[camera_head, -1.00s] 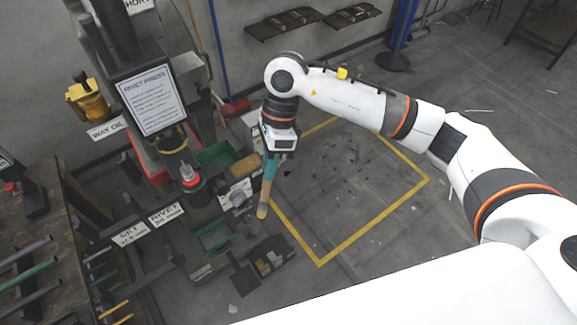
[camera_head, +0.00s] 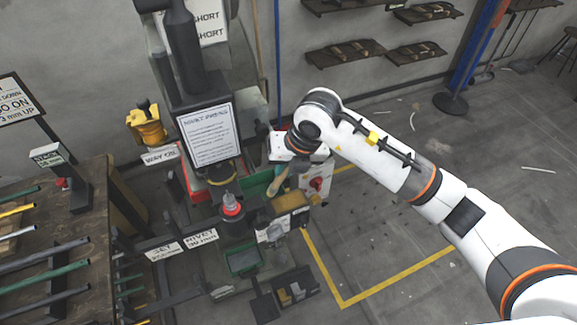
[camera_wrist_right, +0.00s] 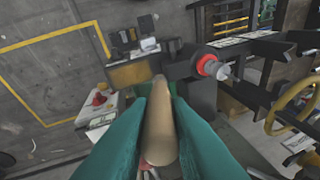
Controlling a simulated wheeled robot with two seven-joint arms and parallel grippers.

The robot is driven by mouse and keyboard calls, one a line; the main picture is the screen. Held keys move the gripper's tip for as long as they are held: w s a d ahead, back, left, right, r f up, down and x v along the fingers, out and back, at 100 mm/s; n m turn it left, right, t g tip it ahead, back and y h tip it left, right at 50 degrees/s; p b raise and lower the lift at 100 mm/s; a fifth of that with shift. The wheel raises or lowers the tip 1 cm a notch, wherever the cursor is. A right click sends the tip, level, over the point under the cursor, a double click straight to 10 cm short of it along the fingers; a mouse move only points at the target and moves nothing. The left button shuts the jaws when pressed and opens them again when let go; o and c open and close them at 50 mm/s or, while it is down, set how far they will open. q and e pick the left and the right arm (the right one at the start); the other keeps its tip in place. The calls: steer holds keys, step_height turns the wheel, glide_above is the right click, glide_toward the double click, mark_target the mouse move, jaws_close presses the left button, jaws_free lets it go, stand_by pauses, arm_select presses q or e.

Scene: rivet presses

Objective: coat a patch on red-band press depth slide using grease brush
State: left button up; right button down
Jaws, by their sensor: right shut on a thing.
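My right gripper (camera_head: 283,172), with teal fingers, is shut on a tan, tapered wooden piece (camera_head: 279,182), apparently the grease brush. In the right wrist view, the brush (camera_wrist_right: 160,130) lies between both fingers, its narrow end pointing away; I cannot make out bristles. The rivet press (camera_head: 188,85) is a dark column with a white sign, left of my gripper. A red band (camera_head: 232,207) rings its lower spindle, and the red ring (camera_wrist_right: 208,66) also shows in the right wrist view. The brush is apart from this band. I cannot clearly tell the depth slide. My left gripper is out of view.
A yellow way-oil can (camera_head: 146,127) stands left of the press. Bins, including a green one (camera_head: 243,260), sit below. A box with a red knob (camera_head: 318,184) is right of my gripper. A rod-covered bench (camera_head: 75,215) stands at left. Yellow-lined floor at right is clear.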

steer(key=shift+f, duration=0.1)
steer(key=shift+f, duration=0.2)
steer(key=shift+w+f+b, duration=0.15)
steer(key=shift+f+b, duration=1.5)
steer(key=shift+f, duration=1)
steer(key=shift+f+b, duration=0.7)
steer(key=shift+f, duration=0.1)
steer(key=shift+d, duration=0.1)
